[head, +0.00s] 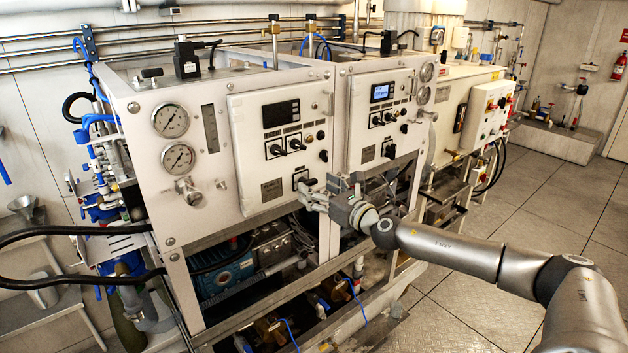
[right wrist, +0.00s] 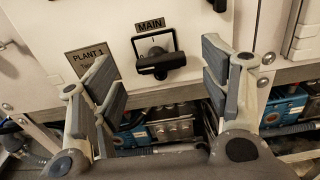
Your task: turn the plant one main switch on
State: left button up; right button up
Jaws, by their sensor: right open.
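The plant one main switch (right wrist: 161,64) is a black rotary handle on a white panel, under a "MAIN" label (right wrist: 150,27) in the right wrist view. Its handle lies roughly level, along the panel's lower edge. A "PLANT 1" plate (right wrist: 88,61) sits to its left, partly behind a finger. In the head view the switch (head: 300,179) is low on the left panel. My right gripper (right wrist: 157,60) is open, its fingers on either side of the switch with gaps between. In the head view my right gripper (head: 315,190) is close to the panel. My left gripper is not visible.
Plant one's display (head: 281,113) is dark; the neighbouring panel's display (head: 382,92) is lit. Two toggle-like knobs (head: 286,147) sit above the main switch. Below the panel is an open frame with a blue pump (head: 222,268) and hoses. The floor (head: 450,320) at right is clear.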

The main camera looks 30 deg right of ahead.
aim_at(306, 182)
jog(key=shift+w, duration=1.15)
jog(key=c, duration=1)
